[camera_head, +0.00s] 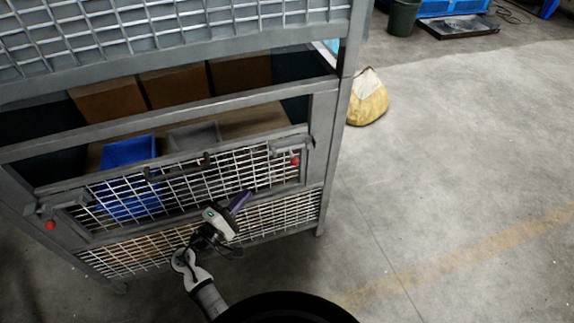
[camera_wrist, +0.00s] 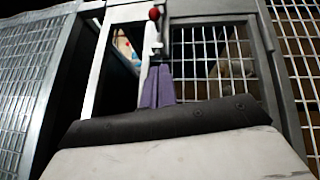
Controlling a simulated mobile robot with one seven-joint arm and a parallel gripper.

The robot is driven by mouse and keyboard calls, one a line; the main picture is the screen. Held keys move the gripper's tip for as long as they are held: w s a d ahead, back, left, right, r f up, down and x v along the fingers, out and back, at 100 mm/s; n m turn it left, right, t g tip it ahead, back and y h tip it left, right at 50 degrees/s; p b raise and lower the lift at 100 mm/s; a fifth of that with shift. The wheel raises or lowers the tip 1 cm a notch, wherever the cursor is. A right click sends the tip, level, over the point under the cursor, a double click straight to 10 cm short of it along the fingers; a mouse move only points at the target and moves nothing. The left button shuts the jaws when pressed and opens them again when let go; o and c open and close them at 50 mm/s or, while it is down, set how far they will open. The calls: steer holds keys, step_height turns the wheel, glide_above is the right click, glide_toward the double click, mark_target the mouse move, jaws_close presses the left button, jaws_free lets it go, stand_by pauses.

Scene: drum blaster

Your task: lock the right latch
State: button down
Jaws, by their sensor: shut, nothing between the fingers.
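The right latch (camera_head: 295,160) is a metal bar with a red knob at the upper right corner of the mesh door (camera_head: 190,188). Its red knob (camera_wrist: 154,14) also shows at the top of the wrist view, beyond my fingertips. My gripper (camera_head: 240,199) is in front of the lower right part of the door, below and left of the right latch in the head view. Its purple fingers (camera_wrist: 160,80) are together with nothing between them. They appear apart from the knob. The fingers hide part of the latch's surroundings in the wrist view.
The left latch (camera_head: 50,224) has a red knob at the door's left end. A blue bin (camera_head: 128,152) and brown boxes (camera_head: 175,86) are inside the cage. A yellow-and-white sack (camera_head: 367,98) lies right of the frame. The floor (camera_head: 450,190) at right is mostly clear.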

steer(key=shift+s+d, duration=0.1)
steer(key=shift+d, duration=0.1)
steer(key=s+d+p+x, duration=0.1)
steer(key=p+x, duration=0.3)
steer(key=x, duration=0.8)
steer(key=shift+d+r, duration=0.35)
steer(key=shift+d, duration=0.5)
steer(key=shift+s, duration=0.1)
